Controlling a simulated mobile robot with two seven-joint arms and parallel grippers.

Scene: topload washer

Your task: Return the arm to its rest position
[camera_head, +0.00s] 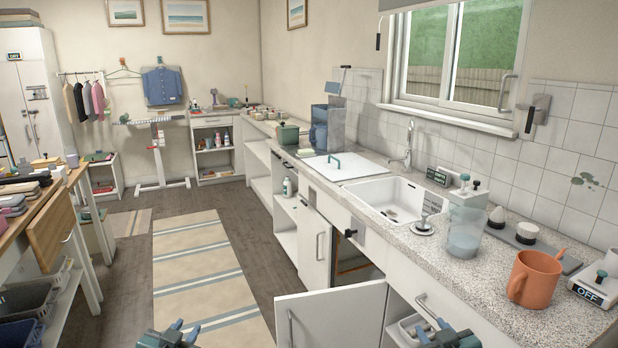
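My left gripper (186,328) shows at the bottom edge, left of centre, over the floor near the striped rug. Its two blue-grey fingertips stand a little apart, with nothing visible between them. Most of both arms is out of the picture.
A white cabinet door (331,318) stands open between my grippers. The counter (457,262) on the right carries a sink (392,196), an orange mug (535,278) and a white panel with a teal handle (334,166). A wooden bench (51,233) stands left. The striped rug (203,262) is clear.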

